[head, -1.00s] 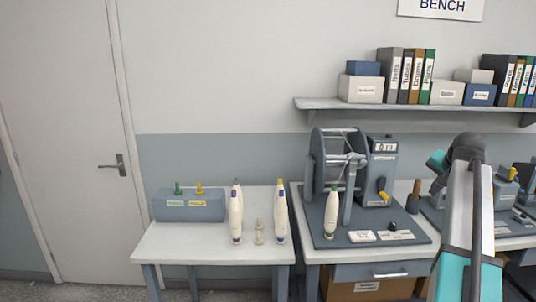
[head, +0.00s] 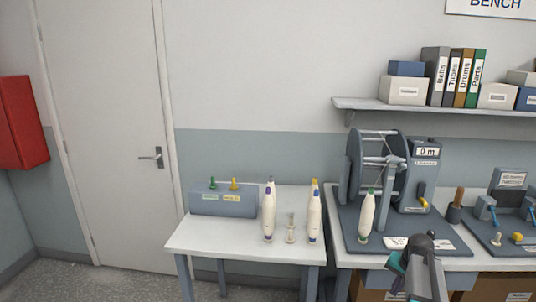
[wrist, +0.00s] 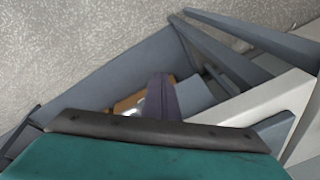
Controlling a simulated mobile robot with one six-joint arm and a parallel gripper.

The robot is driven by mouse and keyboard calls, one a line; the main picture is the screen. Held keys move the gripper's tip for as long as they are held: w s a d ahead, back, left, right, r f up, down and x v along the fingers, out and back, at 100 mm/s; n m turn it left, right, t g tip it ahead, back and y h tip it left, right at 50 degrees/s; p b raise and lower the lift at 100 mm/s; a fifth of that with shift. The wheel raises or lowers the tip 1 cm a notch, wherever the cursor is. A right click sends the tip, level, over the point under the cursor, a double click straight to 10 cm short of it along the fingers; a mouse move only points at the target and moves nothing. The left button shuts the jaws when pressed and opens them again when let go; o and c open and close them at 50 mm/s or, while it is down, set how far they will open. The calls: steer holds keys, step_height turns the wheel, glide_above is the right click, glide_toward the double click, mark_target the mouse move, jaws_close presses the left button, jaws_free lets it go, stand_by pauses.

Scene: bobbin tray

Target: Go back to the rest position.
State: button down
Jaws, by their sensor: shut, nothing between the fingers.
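My arm shows at the lower right in the head view, in front of the right bench (head: 455,262). Its dark joint and white and teal link stand below the winding machine (head: 375,170). My gripper's fingers cannot be made out in the head view. In the wrist view my gripper (wrist: 160,82) shows as dark fingers close together beyond a teal body with a dark bar. They are shut with nothing held. Behind them are the floor and grey bench parts.
The left table (head: 190,245) holds a grey-blue box (head: 223,201) with two pegs, several white bobbins (head: 268,218) and a small pale figure-shaped piece (head: 291,232). One green-tipped bobbin (head: 367,217) stands by the winder. A shelf (head: 400,108) hangs above. Floor (head: 120,287) is clear at left.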

steer(key=s+a+f+n+g, duration=0.2)
steer(key=s+a+f, duration=0.65)
steer(key=f, duration=0.25)
steer(key=s+a+f+n+g, duration=0.2)
steer(key=s+a+f, duration=0.6)
steer(key=f, duration=0.4)
steer(key=s+a+f+n+g, duration=0.1)
steer(key=s+a+f, duration=0.3)
steer(key=s, duration=0.4)
steer(key=s+a+f+n+g+b, duration=0.1)
steer(key=s+a+f+n+g, duration=0.1)
steer(key=s, duration=0.6)
steer(key=s+a+f+n+g, duration=0.1)
steer(key=s+a+f, duration=0.4)
steer(key=s, duration=0.3)
steer(key=shift+a+f+n, duration=0.35)
steer(key=shift+f+n, duration=0.05)
